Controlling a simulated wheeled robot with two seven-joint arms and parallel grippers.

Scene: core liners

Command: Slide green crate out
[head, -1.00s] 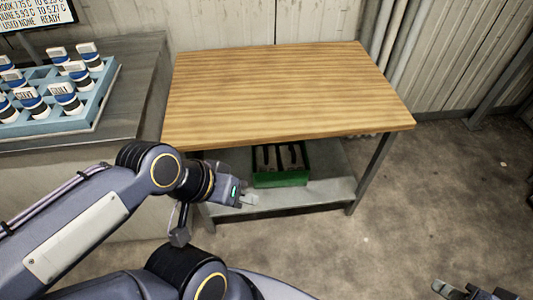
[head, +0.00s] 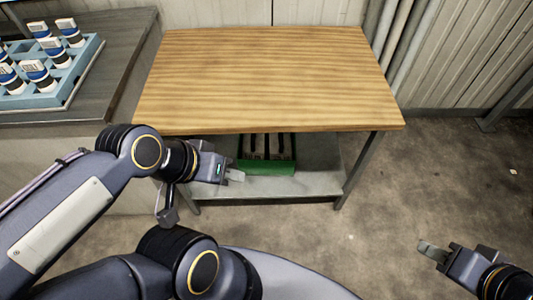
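The green crate (head: 267,168) sits on the grey lower shelf under the wooden-topped table, near the shelf's front edge. Dark long items stand or lie inside it, and its back is hidden by the tabletop. My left gripper (head: 236,175) is just left of the crate's front left corner, by the shelf's front edge; I cannot tell whether it touches the crate or how far apart its fingers are. My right gripper (head: 432,250) is over the floor at the lower right, away from the crate, with its finger gap unclear.
The wooden tabletop (head: 265,80) overhangs the lower shelf (head: 318,183). A table leg (head: 358,172) stands right of the crate. A grey counter at the left holds a light blue rack (head: 70,80) with several white, blue and black containers. The floor in front and right is clear.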

